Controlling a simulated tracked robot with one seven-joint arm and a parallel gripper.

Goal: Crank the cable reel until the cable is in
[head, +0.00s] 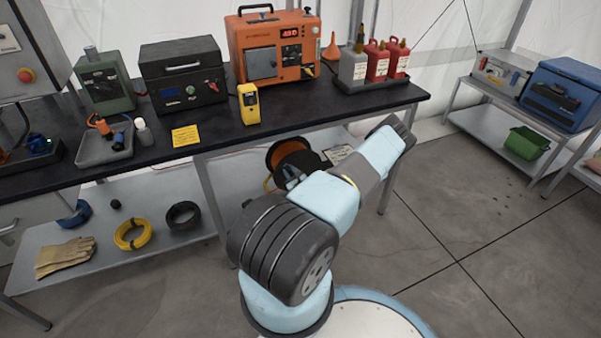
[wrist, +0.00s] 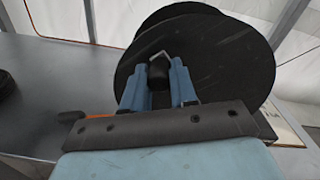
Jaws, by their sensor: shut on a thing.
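The cable reel (head: 291,150) stands on the lower shelf under the black bench, partly hidden behind my arm. It has black discs, and orange cable (head: 273,157) shows at its left side. In the wrist view the reel's black disc (wrist: 225,65) fills the upper middle. My gripper (wrist: 160,80) is shut on the black crank handle (wrist: 158,71), with one blue finger on each side of it. A short piece of orange (wrist: 98,117) shows low at the left there. How much cable is out is hidden.
The black bench top (head: 225,135) lies above the reel. A bench leg (head: 208,185) stands to the left of it. Yellow cable coil (head: 132,234), black coil (head: 183,215) and gloves (head: 65,257) lie on the lower shelf. Floor at the right is clear.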

